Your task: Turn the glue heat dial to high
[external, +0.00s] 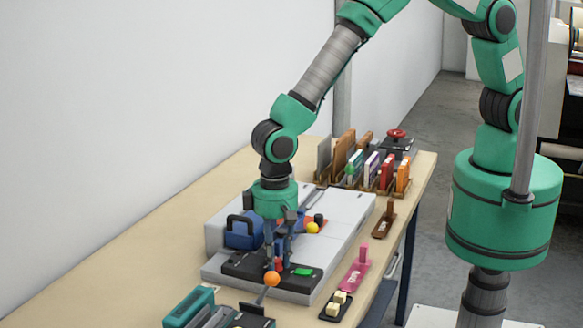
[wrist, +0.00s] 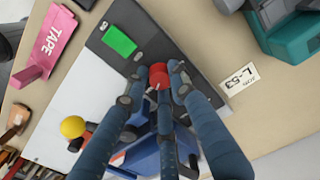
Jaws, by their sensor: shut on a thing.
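The glue heat dial appears to be the small red knob (wrist: 158,74) on the dark control panel (wrist: 97,45) of the pale grey machine. It also shows as a bit of red in the external view (external: 278,263). My gripper (external: 276,262) points down over the panel, with its fingers closed around the red knob. In the wrist view, the blue fingers of my gripper (wrist: 157,84) reach the knob from several sides. The fingers hide part of the knob, and I cannot read its setting. A bright green rectangle (wrist: 119,40) lies beside it on the panel.
A blue handled block (external: 242,232) and a yellow ball (external: 312,228) are close to my gripper. An orange-ended lever (external: 271,279) stands in front. A pink TAPE holder (external: 355,274) is to the right, and a rack of upright items (external: 368,165) is behind.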

